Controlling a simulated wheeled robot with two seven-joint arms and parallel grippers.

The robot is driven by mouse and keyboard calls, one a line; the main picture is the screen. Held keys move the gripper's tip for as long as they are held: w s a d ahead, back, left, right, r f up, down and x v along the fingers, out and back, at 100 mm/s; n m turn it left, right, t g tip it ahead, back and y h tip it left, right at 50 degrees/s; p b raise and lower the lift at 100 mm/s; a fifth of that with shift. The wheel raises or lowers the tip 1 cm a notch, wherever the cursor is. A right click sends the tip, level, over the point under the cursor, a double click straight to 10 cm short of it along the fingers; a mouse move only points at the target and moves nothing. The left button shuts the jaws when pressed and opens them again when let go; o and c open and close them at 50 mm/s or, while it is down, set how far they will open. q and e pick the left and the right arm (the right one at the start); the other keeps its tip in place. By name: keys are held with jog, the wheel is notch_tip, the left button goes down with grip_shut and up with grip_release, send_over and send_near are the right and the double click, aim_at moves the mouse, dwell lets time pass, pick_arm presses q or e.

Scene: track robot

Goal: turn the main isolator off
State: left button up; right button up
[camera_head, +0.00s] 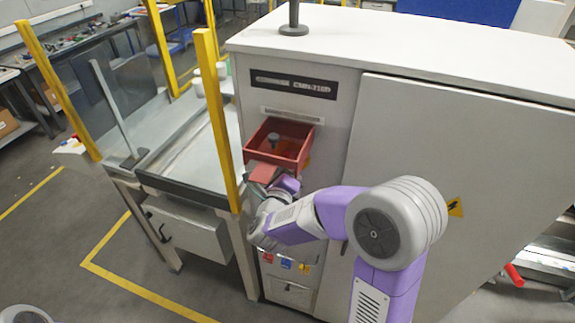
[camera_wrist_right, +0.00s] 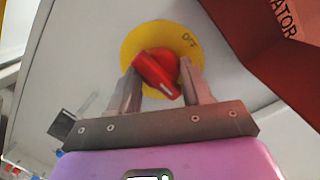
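The main isolator shows in the right wrist view as a red knob (camera_wrist_right: 157,74) on a round yellow plate (camera_wrist_right: 134,43) fixed to a pale panel. The word OFF stands at the plate's upper right. The knob sits diagonally, its white mark at the lower right, away from OFF. My right gripper (camera_wrist_right: 160,78) has one finger on each side of the knob, close against it, with little visible gap. In the head view my right gripper (camera_head: 264,184) is at the grey cabinet's front, under a red box; the isolator is hidden there. My left gripper is not in view.
The open red box (camera_head: 298,151) juts from the cabinet (camera_head: 352,88) just above my right gripper; its wall also fills the right wrist view's upper right (camera_wrist_right: 262,42). Yellow posts (camera_head: 215,105) and a bench (camera_head: 150,181) stand to the left.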

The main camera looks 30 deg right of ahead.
jog(key=c, duration=0.5)
jog(key=shift+o, duration=0.2)
jog(key=shift+n, duration=0.3)
jog(key=n+g+p, duration=0.1)
jog(key=n+p, duration=0.1)
jog(key=n, duration=0.3)
jog(key=n+g+p, duration=0.1)
jog(key=n+p, duration=0.1)
jog(key=n, duration=0.3)
jog(key=n+p, duration=0.2)
jog(key=n, duration=0.3)
jog(key=shift+w+a+r+n+g+h, duration=0.1)
jog(key=shift+w+a+n+g+h, duration=0.05)
jog(key=shift+n+g+h, duration=0.2)
jog(key=o, duration=1)
